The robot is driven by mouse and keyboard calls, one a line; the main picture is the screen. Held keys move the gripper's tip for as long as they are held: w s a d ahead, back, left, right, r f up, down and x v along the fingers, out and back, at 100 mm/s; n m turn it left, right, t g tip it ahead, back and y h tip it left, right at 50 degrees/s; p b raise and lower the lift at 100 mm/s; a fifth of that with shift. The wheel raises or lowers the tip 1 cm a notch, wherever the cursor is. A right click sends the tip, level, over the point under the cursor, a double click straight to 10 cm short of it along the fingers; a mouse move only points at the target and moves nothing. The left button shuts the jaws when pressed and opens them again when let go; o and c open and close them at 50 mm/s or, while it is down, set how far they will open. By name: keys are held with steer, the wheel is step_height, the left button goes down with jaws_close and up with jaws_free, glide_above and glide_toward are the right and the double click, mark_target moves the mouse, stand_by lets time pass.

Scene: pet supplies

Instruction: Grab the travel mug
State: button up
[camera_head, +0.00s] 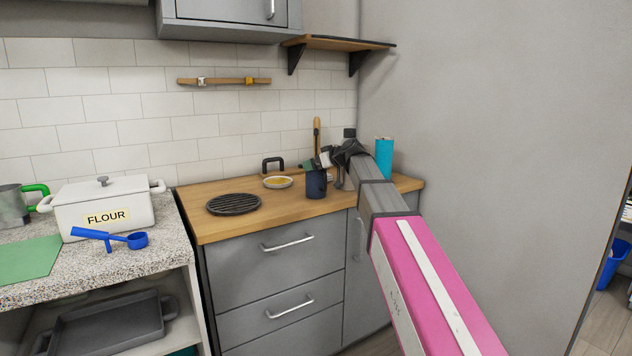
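A dark blue mug-like cup (316,186) stands upright on the wooden counter; it may be the travel mug. A cyan cylinder (384,155) stands behind my arm near the wall. I cannot tell for certain which of them is the travel mug. My arm reaches in from the lower right, and my gripper (322,163) is at the top of the dark blue cup. The fingers are small and partly hidden by the wrist, so I cannot tell whether they touch or grip the rim.
The wooden counter (222,227) also holds a black round trivet (233,204), a small bowl (278,182) and a black-handled item (273,164). A FLOUR canister (103,204), blue scoop (110,238) and green-handled metal mug (12,207) stand left. A wall shelf (338,43) hangs above.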

steer(key=shift+w+a+f, duration=0.15)
steer(key=shift+w+a, duration=0.05)
steer(key=shift+a, duration=0.05)
steer(key=c, duration=1.7)
